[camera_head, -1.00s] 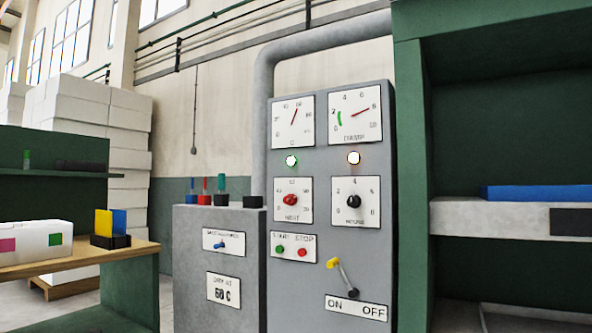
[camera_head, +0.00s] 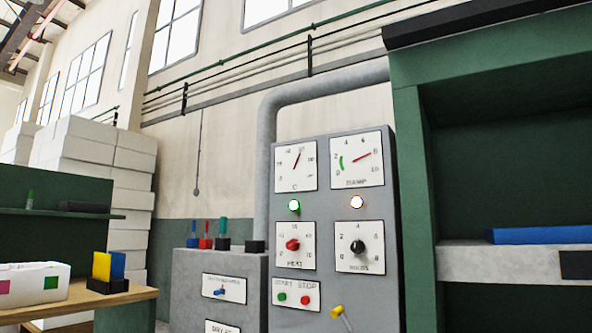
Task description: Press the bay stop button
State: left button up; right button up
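The grey control panel (camera_head: 325,313) stands in the middle of the head view. Its small white START STOP plate (camera_head: 296,296) is low on the panel. The red stop button (camera_head: 305,300) is on the right of that plate, and the green start button (camera_head: 282,297) is on the left. Above them are a red HEAT knob (camera_head: 293,245), a black HOURS knob (camera_head: 357,247), a lit green lamp (camera_head: 294,207) and a lit amber-white lamp (camera_head: 356,202). Neither of my grippers is in view.
A lower grey cabinet (camera_head: 190,290) with coloured-handled items on top stands left. A green press frame (camera_head: 415,180) stands right. A wooden table (camera_head: 80,301) with a white box is at far left.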

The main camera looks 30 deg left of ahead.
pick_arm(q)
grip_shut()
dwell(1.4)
